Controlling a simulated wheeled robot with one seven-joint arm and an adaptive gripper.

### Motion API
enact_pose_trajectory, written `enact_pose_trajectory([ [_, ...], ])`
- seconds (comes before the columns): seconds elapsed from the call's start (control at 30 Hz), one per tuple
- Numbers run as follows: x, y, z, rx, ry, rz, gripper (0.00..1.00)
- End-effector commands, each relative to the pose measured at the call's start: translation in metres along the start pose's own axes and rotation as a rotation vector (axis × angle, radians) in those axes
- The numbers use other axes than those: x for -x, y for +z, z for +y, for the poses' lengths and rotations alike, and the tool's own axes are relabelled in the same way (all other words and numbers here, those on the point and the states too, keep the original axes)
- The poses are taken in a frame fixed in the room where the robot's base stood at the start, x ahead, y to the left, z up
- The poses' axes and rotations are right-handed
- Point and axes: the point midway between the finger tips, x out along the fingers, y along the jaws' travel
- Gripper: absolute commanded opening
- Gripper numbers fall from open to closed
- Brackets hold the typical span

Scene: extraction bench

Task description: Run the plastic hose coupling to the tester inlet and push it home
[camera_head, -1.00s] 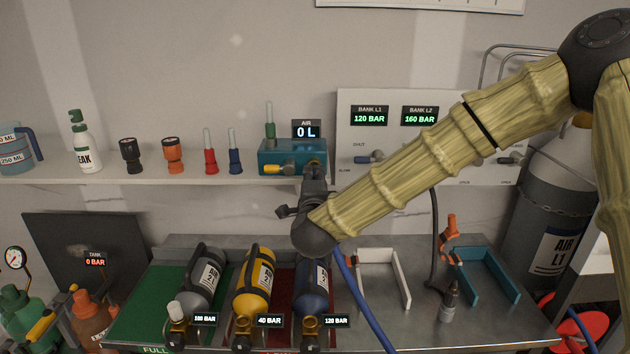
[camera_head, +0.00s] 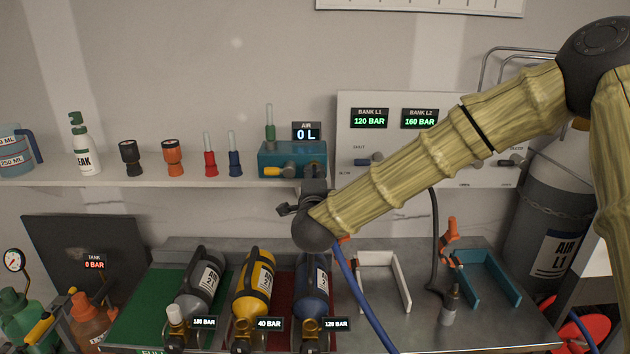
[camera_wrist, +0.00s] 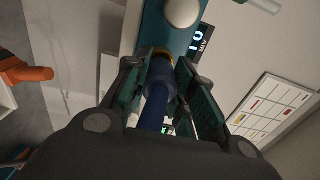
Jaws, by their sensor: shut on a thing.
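The tester (camera_head: 276,160) is a teal box on the wall shelf, under a display reading AIR 0 L. My gripper (camera_wrist: 160,88) is at its right front; in the head view my wrist and arm hide most of the fingers. In the wrist view the fingers are shut around the blue hose coupling (camera_wrist: 159,82), which points at the tester. A brass-yellow ring (camera_wrist: 161,53) at the tester's face lies in line with the coupling's tip. They look touching or nearly so; how deep the coupling sits cannot be told. The blue hose (camera_head: 354,277) hangs down behind my wrist.
Red and blue capped fittings (camera_head: 210,158) and a leak spray bottle (camera_head: 84,148) stand on the shelf (camera_head: 60,182) to the left. The gauge panel (camera_head: 350,132) is right of the tester, behind my arm. Several cylinders, including a yellow one (camera_head: 246,296), lie on the bench below.

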Motion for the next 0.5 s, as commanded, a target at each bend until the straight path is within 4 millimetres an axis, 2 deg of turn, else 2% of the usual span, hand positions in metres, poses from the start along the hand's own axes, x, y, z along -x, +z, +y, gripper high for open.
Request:
enact_pose_trajectory([
  [0.5, -0.0098, 0.0002, 0.0002, 0.0, 0.0, 0.0, 0.0],
])
